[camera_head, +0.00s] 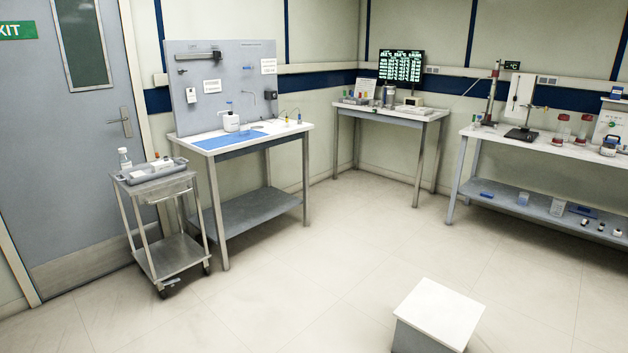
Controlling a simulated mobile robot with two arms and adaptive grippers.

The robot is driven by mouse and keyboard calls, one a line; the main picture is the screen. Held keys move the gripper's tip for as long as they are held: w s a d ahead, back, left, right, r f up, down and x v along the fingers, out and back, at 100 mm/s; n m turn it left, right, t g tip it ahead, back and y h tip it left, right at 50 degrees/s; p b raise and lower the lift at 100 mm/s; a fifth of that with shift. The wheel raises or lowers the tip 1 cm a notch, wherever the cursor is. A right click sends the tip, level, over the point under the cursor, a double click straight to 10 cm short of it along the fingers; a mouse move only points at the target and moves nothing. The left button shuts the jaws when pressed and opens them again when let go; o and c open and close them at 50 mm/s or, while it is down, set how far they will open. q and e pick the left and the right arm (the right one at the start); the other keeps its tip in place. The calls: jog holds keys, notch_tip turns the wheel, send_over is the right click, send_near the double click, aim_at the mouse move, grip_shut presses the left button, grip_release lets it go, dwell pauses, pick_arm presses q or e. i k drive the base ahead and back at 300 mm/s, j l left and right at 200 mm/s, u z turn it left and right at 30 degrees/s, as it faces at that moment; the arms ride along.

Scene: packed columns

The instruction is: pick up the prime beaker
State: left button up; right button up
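Neither of my grippers is in view. I cannot tell for sure which vessel is the prime beaker. A white vessel with a dark label (231,122) stands upright on the left workbench (290,130), behind a blue mat (215,141). A grey metallic cylinder (389,96) stands on the corner bench in front of the monitor. Red-and-clear vessels (562,130) stand on the right bench. All are far off and too small to show markings clearly.
A metal cart (170,240) with a grey tray and bottle stands left of the workbench, near the door (75,130). The corner bench (385,115) and the right bench (490,134) line the walls. A white-topped block (440,312) stands in front. The middle floor is clear.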

aim_at(243, 127)
jog(key=i, duration=2.65)
jog(key=i+l+u, duration=0.15)
jog(key=i, duration=0.35)
jog(key=i+l+u, duration=0.15)
jog(key=i, duration=0.4)
jog(key=i+l+u, duration=0.1)
jog(key=i, duration=0.4)
jog(key=i+l+u, duration=0.15)
jog(key=i+l, duration=0.15)
jog(key=i, duration=0.15)
